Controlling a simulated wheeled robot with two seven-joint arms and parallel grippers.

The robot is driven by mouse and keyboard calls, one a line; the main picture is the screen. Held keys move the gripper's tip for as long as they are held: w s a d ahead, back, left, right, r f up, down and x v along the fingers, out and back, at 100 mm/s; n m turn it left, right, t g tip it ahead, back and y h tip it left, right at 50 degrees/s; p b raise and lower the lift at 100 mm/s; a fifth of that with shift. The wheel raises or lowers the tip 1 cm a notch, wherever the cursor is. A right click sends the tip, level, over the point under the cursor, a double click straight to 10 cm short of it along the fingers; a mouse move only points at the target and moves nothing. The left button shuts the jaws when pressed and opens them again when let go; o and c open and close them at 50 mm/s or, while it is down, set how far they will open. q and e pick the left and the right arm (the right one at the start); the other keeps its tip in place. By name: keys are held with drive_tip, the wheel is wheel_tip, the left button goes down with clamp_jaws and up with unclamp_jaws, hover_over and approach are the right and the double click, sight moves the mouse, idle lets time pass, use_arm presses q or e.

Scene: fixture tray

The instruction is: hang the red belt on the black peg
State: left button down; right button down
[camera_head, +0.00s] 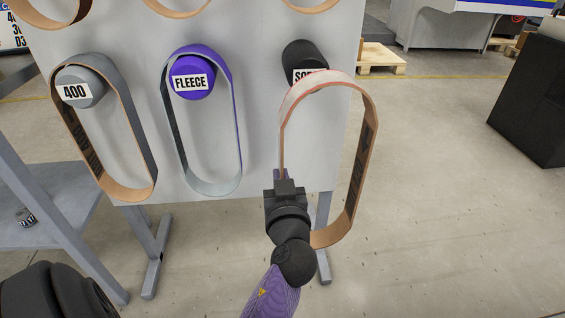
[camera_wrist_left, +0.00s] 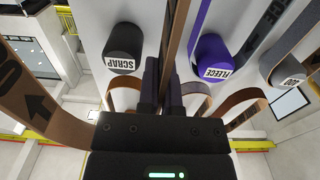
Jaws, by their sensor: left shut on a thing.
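The red belt (camera_head: 369,118) is a tall upright loop with a reddish outer face and a brown, printed inner face. My left gripper (camera_head: 282,178) is shut on the loop's left strand, low down. In the left wrist view the belt's strand (camera_wrist_left: 174,38) runs up from between the gripper's fingers (camera_wrist_left: 163,75). The black peg (camera_head: 304,54) sticks out of the grey panel, its label partly covered by the top of the belt. In the left wrist view the peg (camera_wrist_left: 124,40) reads SCRAP and sits beside the held strand, apart from it. My right gripper is out of view.
A purple FLEECE peg (camera_head: 190,77) with a hanging belt (camera_head: 236,130) and a grey 400 peg (camera_head: 82,87) with another belt (camera_head: 140,140) are to the left on the panel (camera_head: 245,40). More belts hang above.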

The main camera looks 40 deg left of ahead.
use_arm(q)
drive_tip(key=x, duration=0.8)
idle(0.4)
drive_tip(key=shift+w, duration=0.1)
drive_tip(key=shift+w+a, duration=0.25)
drive_tip(key=shift+a, duration=0.1)
idle(0.4)
